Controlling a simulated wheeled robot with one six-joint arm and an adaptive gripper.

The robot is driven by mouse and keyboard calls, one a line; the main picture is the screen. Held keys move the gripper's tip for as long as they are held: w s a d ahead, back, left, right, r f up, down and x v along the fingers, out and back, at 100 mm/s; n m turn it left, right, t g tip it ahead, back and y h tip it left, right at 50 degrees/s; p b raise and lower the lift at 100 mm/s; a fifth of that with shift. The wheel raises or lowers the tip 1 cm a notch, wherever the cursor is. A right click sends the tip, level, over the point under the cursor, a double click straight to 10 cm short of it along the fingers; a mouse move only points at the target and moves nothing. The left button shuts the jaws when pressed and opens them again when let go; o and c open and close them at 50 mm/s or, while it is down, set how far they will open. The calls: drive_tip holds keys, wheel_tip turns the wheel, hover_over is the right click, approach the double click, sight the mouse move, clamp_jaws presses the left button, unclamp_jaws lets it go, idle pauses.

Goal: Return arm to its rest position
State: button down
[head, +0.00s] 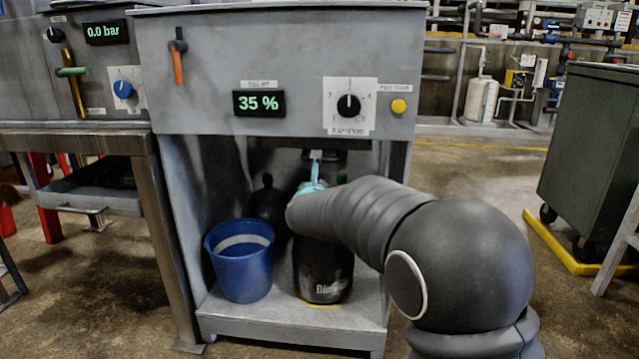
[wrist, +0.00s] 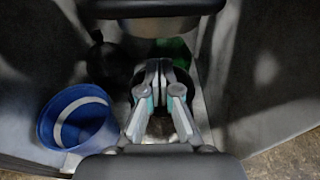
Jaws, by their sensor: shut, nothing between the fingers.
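My arm reaches from the lower right of the head view into the open bay under the grey compactor cabinet (head: 220,80). My gripper (wrist: 157,70) shows in the wrist view with its fingers together and nothing between them. In the head view only a teal part of it shows behind my arm. It is over a dark container with white lettering (head: 325,275) that stands on the bay's shelf. My arm hides the top of that container, and I cannot tell how far above it the fingers are.
A blue bucket (head: 240,262) stands left of the dark container, also in the wrist view (wrist: 78,118). A dark bottle (head: 268,203) stands behind. The panel reads 35 % (head: 258,103) above the bay.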

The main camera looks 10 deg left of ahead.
drive_tip(key=s+r, duration=0.2)
drive_tip(key=s, duration=0.6)
drive_tip(key=s+a+f+n+g+y, duration=0.55)
drive_tip(key=f+n, duration=0.25)
drive_tip(key=n, duration=0.8)
drive_tip(key=s+d+f+n+g+p, duration=0.1)
drive_tip(key=s+d+f+n+g, duration=0.15)
drive_tip(key=s+n, duration=0.65)
drive_tip(key=s+d+r+n+g+h+p, duration=0.25)
drive_tip(key=s+d+n, duration=0.45)
drive_tip(key=d, duration=0.4)
drive_tip(key=s+d+r+n+g+h+p, duration=0.25)
drive_tip(key=s+d+n, duration=0.25)
drive_tip(key=s+d, duration=0.55)
drive_tip(key=s+d+r+m+t+h+p, duration=0.1)
drive_tip(key=s+d+r+p, duration=0.1)
drive_tip(key=d, duration=0.4)
drive_tip(key=s+d+r+t+p, duration=0.1)
drive_tip(key=s+d+r+p, duration=0.1)
drive_tip(key=d+r, duration=0.3)
drive_tip(key=shift+s+d+r+m+t+h+p, duration=0.15)
drive_tip(key=shift+s+d+m+t+h+p, duration=0.2)
drive_tip(key=shift+s+d, duration=0.45)
